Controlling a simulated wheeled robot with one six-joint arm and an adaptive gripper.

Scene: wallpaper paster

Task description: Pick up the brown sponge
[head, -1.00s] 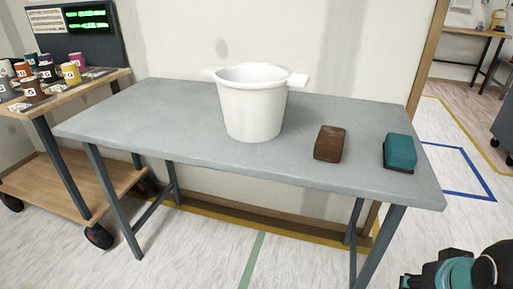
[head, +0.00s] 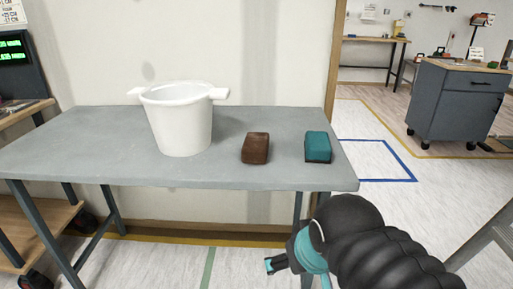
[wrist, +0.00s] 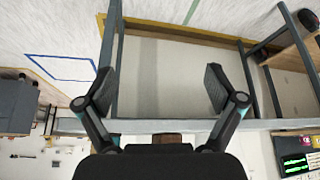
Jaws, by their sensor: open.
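The brown sponge (head: 255,148) lies on the grey table (head: 60,140), right of the white bucket and left of a teal sponge (head: 317,146). In the wrist view, whose picture is upside down, a brown block that looks like this sponge (wrist: 167,138) shows just past the table's edge, partly hidden by my gripper's body. My gripper (wrist: 160,88) is open, its two black fingers spread wide with nothing between them. In the head view my black and teal arm is at the lower right, in front of the table and apart from the sponge.
A white bucket (head: 182,122) with side handles stands on the table. A wooden cart (head: 30,235) is at the left. A grey drawer cabinet (head: 455,105) stands at the back right. The floor right of the table is open.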

